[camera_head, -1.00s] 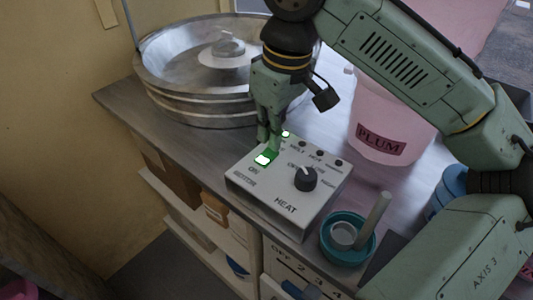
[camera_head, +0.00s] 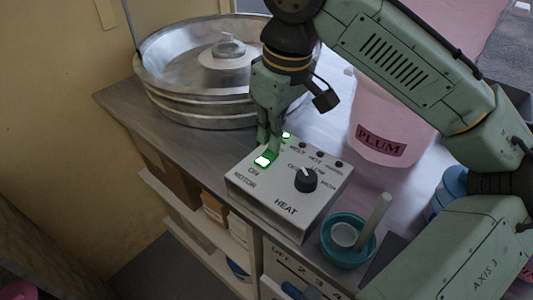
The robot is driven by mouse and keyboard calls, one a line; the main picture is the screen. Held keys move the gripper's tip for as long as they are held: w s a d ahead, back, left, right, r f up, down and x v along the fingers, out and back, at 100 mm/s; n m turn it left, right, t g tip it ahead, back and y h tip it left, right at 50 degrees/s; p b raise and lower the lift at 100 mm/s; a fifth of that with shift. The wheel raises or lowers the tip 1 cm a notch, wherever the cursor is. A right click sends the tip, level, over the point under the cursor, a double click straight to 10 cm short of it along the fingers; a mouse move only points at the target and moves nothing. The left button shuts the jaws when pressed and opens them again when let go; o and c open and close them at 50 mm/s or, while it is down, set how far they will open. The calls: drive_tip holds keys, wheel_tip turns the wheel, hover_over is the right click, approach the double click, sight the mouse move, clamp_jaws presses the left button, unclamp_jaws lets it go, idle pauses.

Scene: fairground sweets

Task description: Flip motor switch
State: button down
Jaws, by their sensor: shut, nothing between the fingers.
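The control box (camera_head: 289,194) is white and sits near the front edge of the counter. A green indicator light (camera_head: 286,135) is lit at the box's back corner. A black heat knob (camera_head: 306,180) is on the right of the panel. My gripper (camera_head: 270,147) is shut and empty, pointing down just behind the motor switch. I cannot tell whether the fingertips touch the switch. My fingers hide part of the panel between switch and light.
A round metal cotton candy pan (camera_head: 165,68) stands behind and left of the box. A pink tub labelled PLUM (camera_head: 379,146) stands at the back right. A teal bowl (camera_head: 361,252) with a cup and a stick is at the right front. Shelves (camera_head: 199,234) lie below the counter edge.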

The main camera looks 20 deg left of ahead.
sight(271, 153)
drive_tip(key=shift+s+f+b, duration=0.2)
drive_tip(key=shift+f+b, duration=0.55)
drive_tip(key=shift+f, duration=0.55)
idle(0.5)
drive_tip(key=r+p, duration=0.3)
drive_tip(key=shift+w+a, duration=0.1)
drive_tip(key=shift+w, duration=0.1)
wheel_tip(271, 153, up, 4)
drive_tip(key=p, duration=0.4)
drive_tip(key=shift+r+p, duration=0.1)
drive_tip(key=shift+p, duration=0.2)
